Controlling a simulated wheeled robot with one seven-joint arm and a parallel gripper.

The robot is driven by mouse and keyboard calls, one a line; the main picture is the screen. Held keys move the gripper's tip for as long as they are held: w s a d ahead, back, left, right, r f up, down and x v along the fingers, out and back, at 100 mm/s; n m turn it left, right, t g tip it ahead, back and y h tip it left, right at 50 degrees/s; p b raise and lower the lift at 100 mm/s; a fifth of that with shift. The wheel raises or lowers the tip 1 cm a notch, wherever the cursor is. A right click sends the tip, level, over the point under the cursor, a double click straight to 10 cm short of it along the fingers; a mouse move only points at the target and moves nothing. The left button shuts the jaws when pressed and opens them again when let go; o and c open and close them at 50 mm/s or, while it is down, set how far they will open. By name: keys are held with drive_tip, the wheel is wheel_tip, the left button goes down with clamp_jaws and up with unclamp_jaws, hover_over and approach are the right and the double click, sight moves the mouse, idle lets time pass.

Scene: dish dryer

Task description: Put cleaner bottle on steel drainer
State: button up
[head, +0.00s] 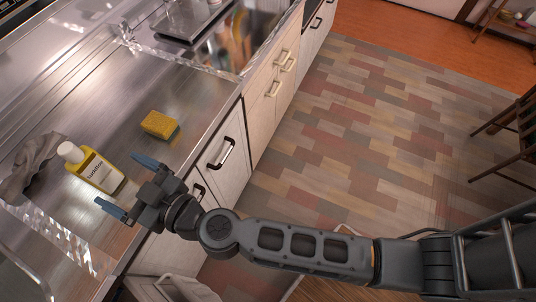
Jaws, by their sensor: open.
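The cleaner bottle (94,169) is yellow with a white cap and a pale label, and it is on the steel counter at the left. My gripper (122,184) is open, with its blue-tipped fingers pointing left toward the bottle. The bottle's base end is close to the gap between the fingertips; I cannot tell whether they touch it. A flat steel tray that looks like the steel drainer (190,22) is at the top of the view, beside the sink, and is partly cut off by the frame edge.
A yellow sponge (159,124) lies on the counter between the bottle and the sink (222,57). A crumpled grey cloth (32,166) is left of the bottle. Cabinet fronts with handles (225,153) drop below the counter edge.

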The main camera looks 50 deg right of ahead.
drive_tip(key=s+d+m+h, duration=0.2)
drive_tip(key=s+d+h, duration=0.1)
drive_tip(key=s+d, duration=1.35)
drive_tip(key=s+d+r+g+h, duration=0.1)
drive_tip(key=s+r, duration=0.3)
drive_tip(key=s, duration=0.5)
drive_tip(key=s+d+r+m+g+h, duration=0.1)
drive_tip(key=s+d+r, duration=0.3)
drive_tip(key=s, duration=0.5)
drive_tip(key=shift+r+g, duration=0.2)
drive_tip(key=shift+g, duration=0.1)
